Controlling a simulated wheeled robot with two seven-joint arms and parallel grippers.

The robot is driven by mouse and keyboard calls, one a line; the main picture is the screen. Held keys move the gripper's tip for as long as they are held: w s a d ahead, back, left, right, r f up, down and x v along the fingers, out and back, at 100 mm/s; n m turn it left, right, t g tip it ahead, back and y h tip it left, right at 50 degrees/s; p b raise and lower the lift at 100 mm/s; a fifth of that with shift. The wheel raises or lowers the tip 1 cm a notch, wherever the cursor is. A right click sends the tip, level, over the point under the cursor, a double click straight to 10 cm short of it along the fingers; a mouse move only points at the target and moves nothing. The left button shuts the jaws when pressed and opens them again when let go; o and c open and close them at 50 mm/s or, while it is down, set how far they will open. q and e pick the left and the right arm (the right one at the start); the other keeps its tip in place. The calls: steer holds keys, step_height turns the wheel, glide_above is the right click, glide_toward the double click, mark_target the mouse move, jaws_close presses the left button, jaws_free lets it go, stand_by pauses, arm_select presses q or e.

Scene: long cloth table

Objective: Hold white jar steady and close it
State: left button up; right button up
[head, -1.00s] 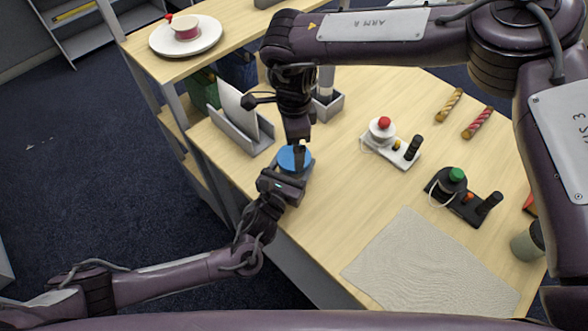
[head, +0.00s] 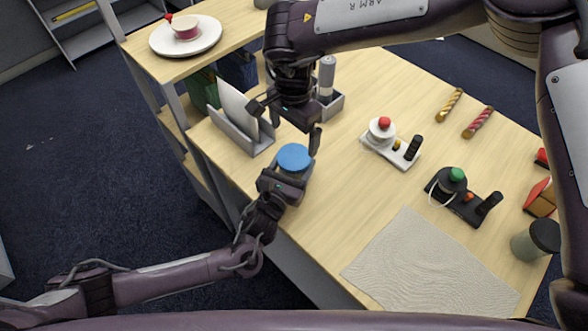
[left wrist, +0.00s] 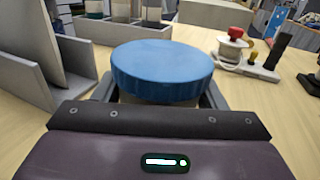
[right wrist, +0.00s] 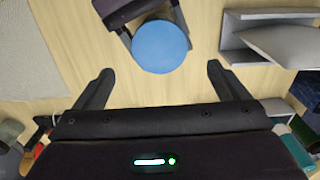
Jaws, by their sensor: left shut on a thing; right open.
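The white jar (left wrist: 133,97) stands on the table with a blue lid (head: 294,157) on top; the lid hides most of the jar. The lid also shows in the left wrist view (left wrist: 162,70) and the right wrist view (right wrist: 160,46). I cannot tell how tightly the lid sits. My left gripper (head: 290,174) is shut around the jar's body below the lid. My right gripper (head: 285,122) is open and empty above and behind the jar, its fingers (right wrist: 157,82) spread wide, apart from the lid.
A grey holder (head: 240,135) with papers stands left of the jar. A grey box (head: 334,106) with bottles is behind it. A white device (head: 388,150) and a black device (head: 462,203) stand to the right. A grey mat (head: 430,265) lies in front.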

mark_target(294, 156)
step_height(294, 156, down, 7)
steer(key=shift+f, duration=0.2)
steer(key=shift+c, duration=0.4)
steer(key=c, duration=0.9)
steer(key=m, duration=0.6)
steer(key=shift+m, duration=0.4)
steer(key=o, duration=1.1)
steer(key=shift+c, duration=0.2)
